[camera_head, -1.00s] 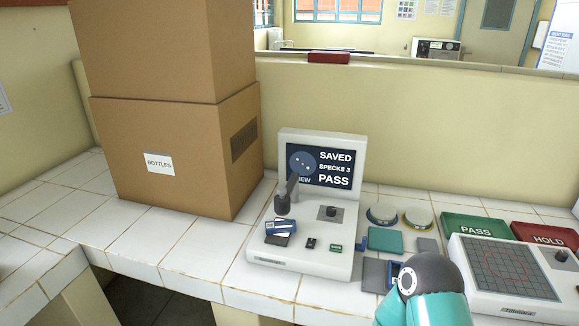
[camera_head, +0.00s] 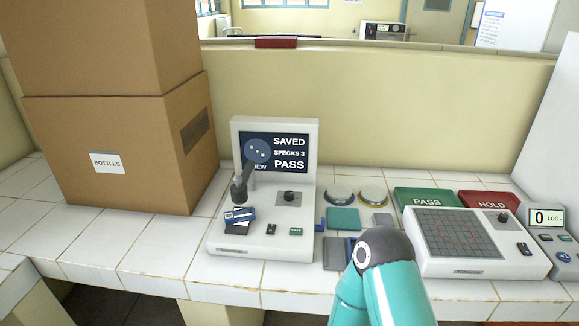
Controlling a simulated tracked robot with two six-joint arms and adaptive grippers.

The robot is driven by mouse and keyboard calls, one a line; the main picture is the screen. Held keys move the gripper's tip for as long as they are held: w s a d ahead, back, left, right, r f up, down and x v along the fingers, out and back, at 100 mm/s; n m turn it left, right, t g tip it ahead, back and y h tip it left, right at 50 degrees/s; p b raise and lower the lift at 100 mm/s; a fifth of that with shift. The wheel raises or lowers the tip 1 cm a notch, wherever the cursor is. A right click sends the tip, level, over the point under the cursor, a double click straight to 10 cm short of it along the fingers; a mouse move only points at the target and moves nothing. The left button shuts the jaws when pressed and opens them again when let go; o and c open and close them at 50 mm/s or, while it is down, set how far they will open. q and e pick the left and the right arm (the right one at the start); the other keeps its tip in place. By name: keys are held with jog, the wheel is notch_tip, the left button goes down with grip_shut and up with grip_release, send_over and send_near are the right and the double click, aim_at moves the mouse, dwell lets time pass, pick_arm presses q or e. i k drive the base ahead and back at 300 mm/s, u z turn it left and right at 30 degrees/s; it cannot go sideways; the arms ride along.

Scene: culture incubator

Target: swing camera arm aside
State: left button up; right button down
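The camera arm (camera_head: 242,184) is a dark grey post with a slanted arm on the left of a white imaging unit (camera_head: 265,238). The slanted arm rises in front of the lower left of the unit's screen (camera_head: 274,152), which reads SAVED, SPECKS 3 and PASS. A small blue and white item (camera_head: 239,214) lies at the foot of the post. A teal arm link of mine with a dark grey joint stands at the lower middle, right of the unit and apart from the camera arm. Neither of my grippers shows.
Stacked cardboard boxes (camera_head: 118,150) stand left of the unit. To its right are two round dishes (camera_head: 341,196) (camera_head: 373,195), a green PASS tray (camera_head: 427,197), a red HOLD tray (camera_head: 489,200), a gridded unit (camera_head: 470,262) and a LOG counter (camera_head: 550,235). Bare tiles (camera_head: 150,247) show front left.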

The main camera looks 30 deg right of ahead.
aim_at(239, 194)
jog(key=z, duration=0.15)
jog(key=k, duration=0.5)
jog(key=z, duration=0.75)
jog(key=i, duration=0.95)
jog(key=u, duration=1)
